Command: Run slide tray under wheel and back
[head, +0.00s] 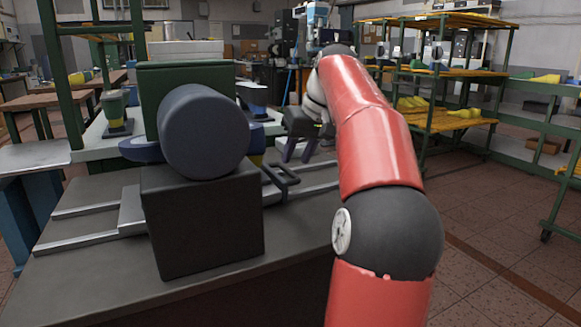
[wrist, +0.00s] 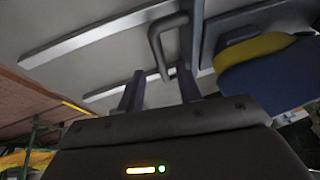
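The wheel (head: 205,130) is a thick dark grey cylinder above a dark block (head: 205,225) on the bench. A black loop handle (head: 283,182) sticks out to the right of the block, over the rails. It also shows in the wrist view (wrist: 156,45), joined to a grey edge, probably the slide tray (wrist: 208,45). The tray is mostly hidden behind the block and wheel in the head view. My gripper (head: 296,157) is open and empty above the handle. In the wrist view its fingertips (wrist: 158,73) straddle the handle's near end; I cannot tell the depth gap.
Two silver rails (head: 85,243) run left to right across the grey bench. A blue and yellow piece (wrist: 262,78) stands close to the right of my fingers in the wrist view. Green racks with yellow lasts (head: 450,118) stand at the back right.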

